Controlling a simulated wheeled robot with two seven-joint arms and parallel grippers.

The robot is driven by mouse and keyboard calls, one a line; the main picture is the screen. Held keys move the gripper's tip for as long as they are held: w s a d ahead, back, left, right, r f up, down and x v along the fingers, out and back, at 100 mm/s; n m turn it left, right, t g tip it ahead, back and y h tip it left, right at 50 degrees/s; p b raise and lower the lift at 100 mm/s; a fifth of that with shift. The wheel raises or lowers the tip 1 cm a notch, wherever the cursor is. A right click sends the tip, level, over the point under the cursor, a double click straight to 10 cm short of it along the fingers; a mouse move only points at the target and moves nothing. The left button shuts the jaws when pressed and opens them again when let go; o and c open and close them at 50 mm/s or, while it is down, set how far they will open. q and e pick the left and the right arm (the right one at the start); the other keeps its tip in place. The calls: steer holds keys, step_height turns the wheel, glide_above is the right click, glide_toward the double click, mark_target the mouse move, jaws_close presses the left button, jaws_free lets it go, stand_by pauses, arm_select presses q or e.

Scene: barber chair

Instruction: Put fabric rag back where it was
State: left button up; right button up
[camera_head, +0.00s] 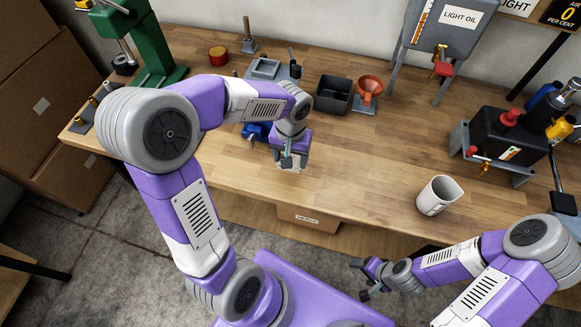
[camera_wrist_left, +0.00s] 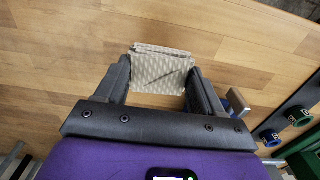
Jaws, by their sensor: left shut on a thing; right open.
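The fabric rag (camera_wrist_left: 160,68) is a small folded, beige-grey patterned cloth. In the left wrist view it sits between the two dark fingers of my left gripper (camera_wrist_left: 163,85), which is shut on it. In the head view my left gripper (camera_head: 291,160) points down over the middle of the wooden workbench (camera_head: 350,185), and its own arm partly hides it. I cannot tell whether the rag touches the bench top. My right gripper (camera_head: 362,279) is open and empty, in front of the bench edge and low.
A black bin (camera_head: 333,95) and an orange funnel (camera_head: 369,86) stand behind my left gripper. A blue vise (camera_head: 257,131) is close on its left. The bench between gripper and mug is clear.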

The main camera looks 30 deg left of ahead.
arm_select(q)
steer(key=shift+f+b, duration=0.6)
steer(key=shift+f, duration=1.75)
steer(key=shift+f, duration=0.1)
steer(key=o, duration=1.1)
step_height(320, 180, up, 12)
steer(key=p, duration=0.3)
steer(key=shift+s, duration=0.1)
